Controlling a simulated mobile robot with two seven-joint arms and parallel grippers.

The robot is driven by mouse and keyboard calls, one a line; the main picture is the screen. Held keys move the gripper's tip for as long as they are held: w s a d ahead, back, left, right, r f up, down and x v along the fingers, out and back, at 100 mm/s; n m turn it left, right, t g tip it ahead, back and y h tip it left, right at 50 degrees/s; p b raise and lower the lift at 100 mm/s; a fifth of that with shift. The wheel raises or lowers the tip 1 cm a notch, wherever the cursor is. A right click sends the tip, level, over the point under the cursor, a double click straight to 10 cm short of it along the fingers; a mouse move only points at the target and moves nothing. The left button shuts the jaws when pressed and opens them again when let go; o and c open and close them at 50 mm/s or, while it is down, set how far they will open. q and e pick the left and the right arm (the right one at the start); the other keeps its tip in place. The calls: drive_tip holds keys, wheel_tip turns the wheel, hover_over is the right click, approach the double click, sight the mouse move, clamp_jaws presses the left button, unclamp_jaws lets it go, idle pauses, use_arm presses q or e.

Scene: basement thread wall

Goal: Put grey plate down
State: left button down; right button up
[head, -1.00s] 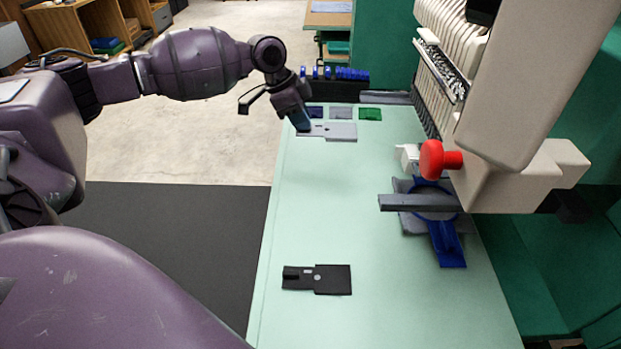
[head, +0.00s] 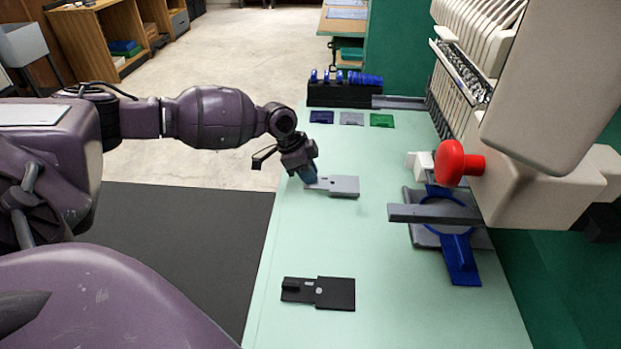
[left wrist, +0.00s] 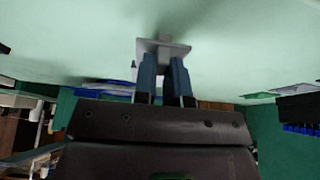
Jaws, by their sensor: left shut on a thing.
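The grey plate (head: 345,186) is over the left part of the mint-green table (head: 385,250) in the head view, behind the black plate. My left gripper (head: 311,181) is shut on its left end. In the left wrist view the two blue fingers (left wrist: 166,75) reach to the grey plate (left wrist: 160,46), of which only a small part shows. The plate looks about level and low over the table; I cannot tell whether it touches. My right gripper is not in view.
A black plate (head: 335,293) lies nearer on the table. Blue (head: 321,117), grey (head: 352,119) and green (head: 382,121) pieces lie at the back by a black rack (head: 340,95). The embroidery machine (head: 565,90) with a red knob (head: 459,161) and a blue hoop (head: 458,258) fills the right.

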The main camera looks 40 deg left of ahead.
use_arm(q)
drive_tip(key=shift+f, duration=0.95)
drive_tip(key=c, duration=1.2)
unclamp_jaws()
drive_tip(key=shift+a+r, duration=0.15)
drive_tip(key=shift+r, duration=0.3)
drive_tip(key=p+v, duration=0.2)
drive_tip(key=v, duration=0.9)
drive_tip(key=shift+s+r, duration=0.15)
drive_tip(key=shift+s, duration=0.05)
